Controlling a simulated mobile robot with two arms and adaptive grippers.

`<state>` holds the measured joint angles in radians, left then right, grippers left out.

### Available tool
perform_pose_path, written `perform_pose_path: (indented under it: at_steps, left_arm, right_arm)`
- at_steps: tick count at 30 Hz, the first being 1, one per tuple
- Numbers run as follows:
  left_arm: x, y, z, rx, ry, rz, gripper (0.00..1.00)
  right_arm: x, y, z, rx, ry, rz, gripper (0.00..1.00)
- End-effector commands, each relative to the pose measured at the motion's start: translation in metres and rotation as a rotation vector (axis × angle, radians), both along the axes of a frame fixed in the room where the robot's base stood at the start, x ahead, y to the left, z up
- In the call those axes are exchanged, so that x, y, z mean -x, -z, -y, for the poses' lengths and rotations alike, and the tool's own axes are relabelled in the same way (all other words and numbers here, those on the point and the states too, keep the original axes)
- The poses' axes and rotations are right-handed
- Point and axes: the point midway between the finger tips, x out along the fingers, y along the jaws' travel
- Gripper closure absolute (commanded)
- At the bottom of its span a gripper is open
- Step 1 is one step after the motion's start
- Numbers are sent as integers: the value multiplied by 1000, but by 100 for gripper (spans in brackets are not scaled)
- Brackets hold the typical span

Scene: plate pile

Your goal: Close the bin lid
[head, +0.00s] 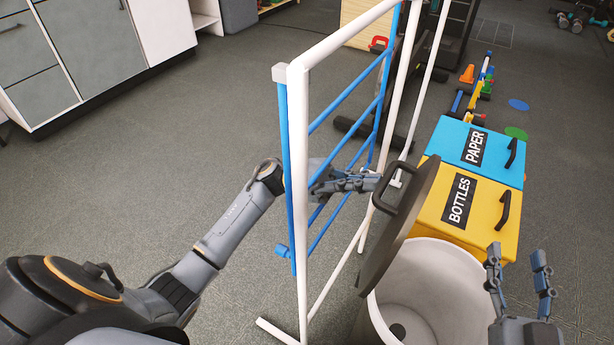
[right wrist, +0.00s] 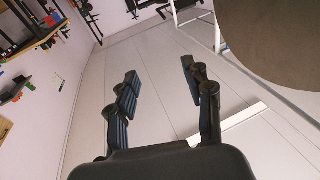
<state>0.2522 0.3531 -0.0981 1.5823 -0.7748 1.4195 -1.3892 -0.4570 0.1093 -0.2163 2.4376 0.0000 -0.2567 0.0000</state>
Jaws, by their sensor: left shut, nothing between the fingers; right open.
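The white round bin (head: 436,292) stands at the lower right in the head view, with its mouth open. Its dark round lid (head: 398,236) is tilted up on the bin's left side, and a black handle (head: 404,200) is on its outer face. The lid's flat face also fills the top right of the right wrist view (right wrist: 283,40). My left gripper (head: 376,182) is shut and empty, just left of the lid near its handle; I cannot tell if it touches. My right gripper (head: 518,262) is open and empty, at the right side of the bin's mouth.
A white frame (head: 301,190) with a blue rack (head: 288,160) stands left of the bin, close to my left arm. A yellow BOTTLES box (head: 468,208) and a blue PAPER box (head: 478,150) stand behind the bin. Open floor lies on the left.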

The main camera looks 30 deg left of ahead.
Motion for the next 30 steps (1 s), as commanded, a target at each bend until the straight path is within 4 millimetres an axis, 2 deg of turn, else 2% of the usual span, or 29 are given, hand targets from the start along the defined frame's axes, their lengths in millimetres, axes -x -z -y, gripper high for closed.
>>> perform_pose_path:
  at_steps: [6, 12, 18, 23, 30]
  left_arm:
    - [-3, 7, -10, -1, 0, -1, 100]
    - [-5, 21, -58, -1, -1, -3, 100]
    - [-6, 31, -88, -1, 0, -1, 100]
    - [-6, 34, -99, 0, 0, -1, 100]
    - [-6, 34, -100, 0, 1, 0, 100]
  right_arm:
    - [11, -42, -4, -68, -15, 249, 49]
    - [12, -48, -4, -74, -16, 273, 49]
    - [16, -55, -4, -87, -19, 315, 49]
    - [17, -58, -4, -91, -20, 333, 49]
    - [18, -59, -4, -92, -20, 338, 49]
